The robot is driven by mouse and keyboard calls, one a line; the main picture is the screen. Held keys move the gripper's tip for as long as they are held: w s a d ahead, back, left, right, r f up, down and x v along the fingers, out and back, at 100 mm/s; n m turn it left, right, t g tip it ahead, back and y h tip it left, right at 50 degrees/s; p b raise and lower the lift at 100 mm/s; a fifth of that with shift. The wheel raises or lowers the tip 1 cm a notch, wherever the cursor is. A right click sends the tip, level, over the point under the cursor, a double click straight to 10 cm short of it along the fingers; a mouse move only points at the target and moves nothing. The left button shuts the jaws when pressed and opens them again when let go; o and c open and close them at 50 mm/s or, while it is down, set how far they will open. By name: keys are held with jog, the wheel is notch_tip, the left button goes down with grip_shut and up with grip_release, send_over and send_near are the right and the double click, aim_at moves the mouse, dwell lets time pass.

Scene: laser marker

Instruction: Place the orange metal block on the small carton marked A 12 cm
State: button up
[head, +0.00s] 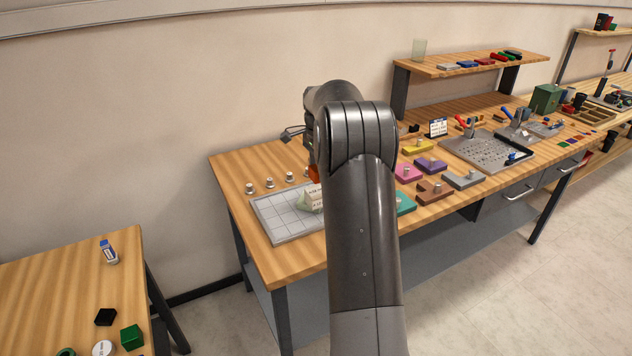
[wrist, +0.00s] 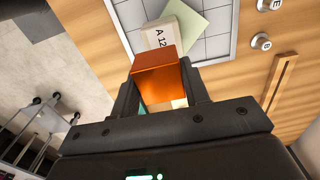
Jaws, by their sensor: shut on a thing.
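My gripper (wrist: 162,98) is shut on the orange metal block (wrist: 160,68), one finger on each side of it in the wrist view. In the head view only a sliver of the orange block (head: 314,174) shows beside my arm. The small carton marked A 12 (wrist: 165,35) is pale and lies just beyond the block in the wrist view; the block overlaps its near edge in the picture. In the head view the carton (head: 311,200) is on the gridded plate, partly hidden by my arm. I cannot tell whether block and carton touch.
A gridded plate (head: 279,218) lies on the workbench. A pale green sheet (wrist: 189,24) is beside the carton. Several small metal knobs (head: 270,183) stand behind the plate. Coloured blocks (head: 433,191) with knobs stand to the right of my arm.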

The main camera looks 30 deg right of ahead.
aim_at(316, 190)
jog(key=shift+w+a+f, duration=0.25)
jog(key=shift+w+f, duration=0.05)
jog(key=shift+f, duration=1.9)
jog(key=shift+f, duration=0.1)
jog(key=o, duration=1.1)
